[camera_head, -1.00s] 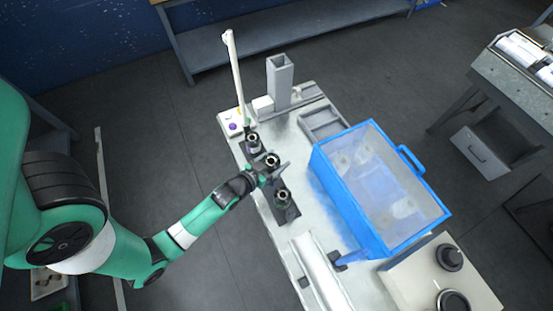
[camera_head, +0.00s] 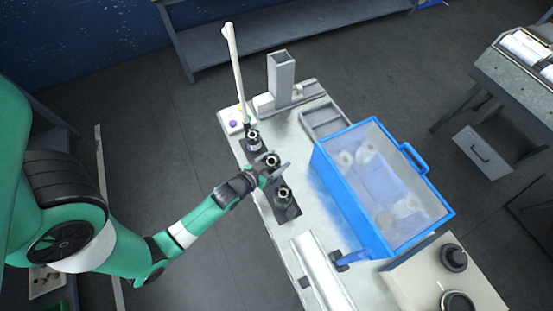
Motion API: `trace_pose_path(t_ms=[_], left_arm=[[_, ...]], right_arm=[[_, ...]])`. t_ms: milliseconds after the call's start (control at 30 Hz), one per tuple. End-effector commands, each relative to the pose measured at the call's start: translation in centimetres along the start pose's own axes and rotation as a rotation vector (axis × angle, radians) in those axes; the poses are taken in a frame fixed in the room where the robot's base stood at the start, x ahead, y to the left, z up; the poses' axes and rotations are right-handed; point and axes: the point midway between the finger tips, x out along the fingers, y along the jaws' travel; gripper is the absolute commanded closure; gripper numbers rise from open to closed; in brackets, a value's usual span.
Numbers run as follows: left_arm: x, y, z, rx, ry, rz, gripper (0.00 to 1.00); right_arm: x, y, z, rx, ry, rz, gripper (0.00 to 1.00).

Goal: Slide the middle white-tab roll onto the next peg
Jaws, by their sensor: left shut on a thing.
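Three dark upright pieces with light ring-like tops stand in a row on the machine bed: a back one (camera_head: 253,139), a middle one (camera_head: 272,160) and a front one (camera_head: 284,195). They are too small to tell peg from roll, and I cannot make out a white tab. My left gripper (camera_head: 271,167) reaches in from the left and is shut on the middle piece, its fingers hiding part of it. The middle piece looks upright. My right gripper is not in view.
A blue-framed clear box (camera_head: 330,178) with pale round shapes inside stands right of the row. A white pole (camera_head: 234,65) and a grey square post (camera_head: 282,78) rise behind. A button panel (camera_head: 232,121) sits at the back left, a white trough (camera_head: 320,272) in front.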

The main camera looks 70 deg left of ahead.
Motion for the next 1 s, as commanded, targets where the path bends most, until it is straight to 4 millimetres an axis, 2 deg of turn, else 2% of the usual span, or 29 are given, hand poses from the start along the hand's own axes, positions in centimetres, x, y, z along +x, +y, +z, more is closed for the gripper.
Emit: trace_pose_path(t_ms=[333,1000], left_arm=[[0.0,0.0,0.0,0.000,0.003,0.000,1.00],[0.7,0.0,1.6,0.000,0.003,0.000,1.00]], right_arm=[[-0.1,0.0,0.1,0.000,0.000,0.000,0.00],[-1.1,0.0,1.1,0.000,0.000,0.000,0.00]])
